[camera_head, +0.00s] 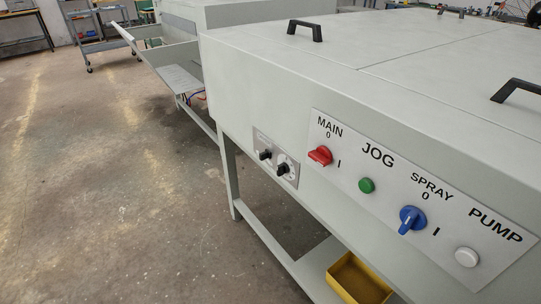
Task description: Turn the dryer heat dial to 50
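A small grey panel (275,158) on the front of the pale grey machine carries two black dials. The left black dial (265,155) and the right black dial (282,169) sit side by side, each on a lighter scale. The lettering and numbers are too small to read, so I cannot tell which is the dryer heat dial or its setting. My gripper is not in view.
The control panel (415,200) to the right holds a red MAIN switch (320,155), green JOG button (366,185), blue SPRAY switch (411,219) and white PUMP button (466,257). A yellow bin (354,281) sits below. The concrete floor (110,190) at left is clear.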

